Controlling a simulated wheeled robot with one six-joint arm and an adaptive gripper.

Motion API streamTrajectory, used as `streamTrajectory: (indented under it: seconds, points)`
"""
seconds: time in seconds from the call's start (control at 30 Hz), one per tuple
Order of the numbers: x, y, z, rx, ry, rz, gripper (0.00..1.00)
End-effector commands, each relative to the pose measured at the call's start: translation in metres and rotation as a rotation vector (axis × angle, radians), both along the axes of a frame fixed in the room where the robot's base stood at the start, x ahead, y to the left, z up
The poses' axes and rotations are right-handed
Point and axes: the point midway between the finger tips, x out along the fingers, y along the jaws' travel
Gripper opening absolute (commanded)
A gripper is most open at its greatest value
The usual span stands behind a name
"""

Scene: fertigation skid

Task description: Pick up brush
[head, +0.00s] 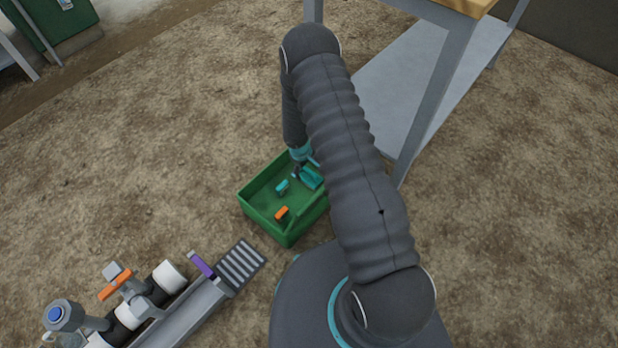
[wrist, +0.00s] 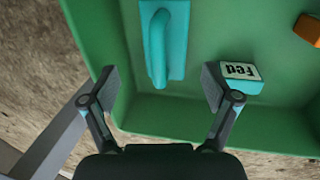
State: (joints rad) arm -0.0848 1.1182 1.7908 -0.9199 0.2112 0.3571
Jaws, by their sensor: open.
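A teal block with a raised, rounded handle, which looks like the brush (wrist: 177,42), lies in the green crate (wrist: 210,127). In the head view the brush (head: 312,180) is at the crate's far right, partly hidden by my arm. My gripper (wrist: 162,88) is open and empty over the crate's edge. The brush lies ahead of the gap between its fingers, with its handle near the middle; its far end is cut off by the frame. In the head view my gripper (head: 298,170) reaches down into the crate (head: 262,218).
A small teal block with a white label (wrist: 240,75) lies close to the right finger. An orange-topped item (head: 282,213) lies at the crate's near side. A table (head: 430,100) stands right behind the crate. A pipe assembly (head: 135,310) is at lower left.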

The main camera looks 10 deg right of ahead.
Motion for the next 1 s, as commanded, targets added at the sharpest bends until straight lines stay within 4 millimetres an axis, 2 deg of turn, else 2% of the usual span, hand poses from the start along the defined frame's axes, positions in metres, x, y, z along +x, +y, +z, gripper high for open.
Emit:
streamTrajectory:
  seconds: [0.4, 0.7, 0.77, 0.97, 1.0]
  points:
    - [-0.003, -0.005, -0.048, 0.0, 0.001, 0.0, 0.87]
    - [-0.002, -0.006, -0.052, 0.0, 0.0, 0.0, 0.87]
    - [-0.002, -0.006, -0.052, -0.001, 0.001, 0.0, 0.75]
    - [-0.002, -0.006, -0.052, -0.001, 0.001, 0.0, 0.25]
    - [-0.002, -0.006, -0.052, -0.001, 0.001, 0.0, 0.21]
